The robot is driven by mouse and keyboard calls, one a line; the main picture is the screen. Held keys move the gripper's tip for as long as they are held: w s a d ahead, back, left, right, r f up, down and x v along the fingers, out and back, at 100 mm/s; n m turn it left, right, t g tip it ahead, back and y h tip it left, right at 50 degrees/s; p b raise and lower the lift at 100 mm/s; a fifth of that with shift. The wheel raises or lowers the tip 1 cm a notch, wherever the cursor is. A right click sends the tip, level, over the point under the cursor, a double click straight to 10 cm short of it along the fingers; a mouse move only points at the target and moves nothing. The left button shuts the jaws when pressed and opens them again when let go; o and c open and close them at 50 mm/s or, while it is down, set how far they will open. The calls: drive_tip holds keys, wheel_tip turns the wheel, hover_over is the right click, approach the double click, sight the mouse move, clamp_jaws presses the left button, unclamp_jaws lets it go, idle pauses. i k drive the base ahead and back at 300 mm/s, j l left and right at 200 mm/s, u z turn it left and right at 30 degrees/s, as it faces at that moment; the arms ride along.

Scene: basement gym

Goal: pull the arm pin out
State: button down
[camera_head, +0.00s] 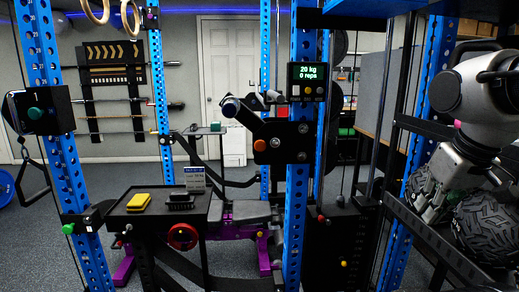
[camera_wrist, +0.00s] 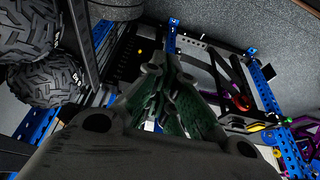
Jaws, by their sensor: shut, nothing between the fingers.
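A black arm plate (camera_head: 272,126) is mounted on the middle blue upright (camera_head: 296,215), with a padded roller end (camera_head: 230,106) sticking out to the left. An orange knob (camera_head: 260,145) sits on this plate. It may be the arm pin; I cannot tell for sure. My gripper (camera_head: 430,208) is at the right, far from the plate, pointing down in front of dark textured balls. In the wrist view its fingers (camera_wrist: 168,100) with green inner pads are together, with nothing visible held. I cannot make out the knob there.
A display (camera_head: 307,82) reads 20 kg, 0 reps above the plate. A black tray (camera_head: 150,222) holds a yellow block (camera_head: 139,201). Textured balls (camera_head: 488,222) and black rails (camera_head: 437,242) lie close to my gripper. Another blue upright (camera_head: 442,65) stands left of my arm.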

sight(261, 145)
drive_tip(key=i+j+z, duration=0.15)
drive_tip(key=z, duration=0.2)
drive_tip(key=i+j+z, duration=0.1)
drive_tip(key=j+z, duration=0.25)
drive_tip(key=i+j+z, duration=0.1)
drive_tip(key=j+z, duration=0.25)
